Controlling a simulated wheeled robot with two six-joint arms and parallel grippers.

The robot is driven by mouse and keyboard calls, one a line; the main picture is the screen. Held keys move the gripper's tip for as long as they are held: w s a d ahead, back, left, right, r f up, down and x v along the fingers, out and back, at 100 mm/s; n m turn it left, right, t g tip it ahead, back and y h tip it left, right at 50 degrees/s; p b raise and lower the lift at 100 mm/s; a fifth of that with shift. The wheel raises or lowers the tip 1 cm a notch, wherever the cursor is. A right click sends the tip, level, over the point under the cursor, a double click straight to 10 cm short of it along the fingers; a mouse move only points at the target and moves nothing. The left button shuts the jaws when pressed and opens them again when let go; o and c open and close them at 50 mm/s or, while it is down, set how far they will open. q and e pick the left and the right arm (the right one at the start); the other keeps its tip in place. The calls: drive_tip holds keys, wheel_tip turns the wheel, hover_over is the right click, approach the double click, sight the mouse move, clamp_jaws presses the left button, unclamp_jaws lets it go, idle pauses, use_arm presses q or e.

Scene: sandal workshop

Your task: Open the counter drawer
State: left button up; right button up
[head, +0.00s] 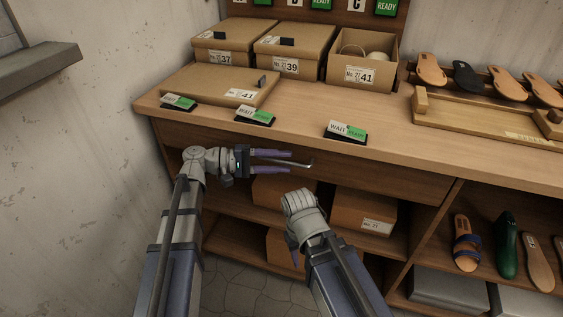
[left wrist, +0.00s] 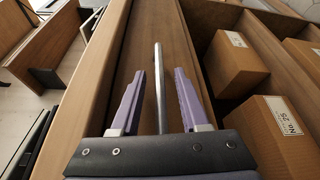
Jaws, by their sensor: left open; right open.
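The counter drawer's wooden front (head: 390,172) lies just under the counter top and looks flush, so the drawer appears shut. Its metal bar handle (head: 306,164) is partly hidden by my left gripper (head: 291,159). In the left wrist view the handle (left wrist: 158,75) runs lengthwise between the two purple fingers of my left gripper (left wrist: 158,100). Those fingers are open, with a gap on each side of the bar. My right gripper (head: 294,258) is low in front of the shelves, mostly hidden behind its own wrist, and touches nothing that I can see.
The counter top (head: 300,112) bears shoe boxes (head: 363,72), a lidded flat box (head: 220,86) and several wait/ready signs (head: 345,132). Boxes (head: 365,215) stand on the shelf below the drawer. Sandals (head: 466,243) stand at right. A wall is at left.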

use_arm(q)
drive_tip(key=shift+d, duration=0.2)
clamp_jaws()
idle(0.3)
idle(1.1)
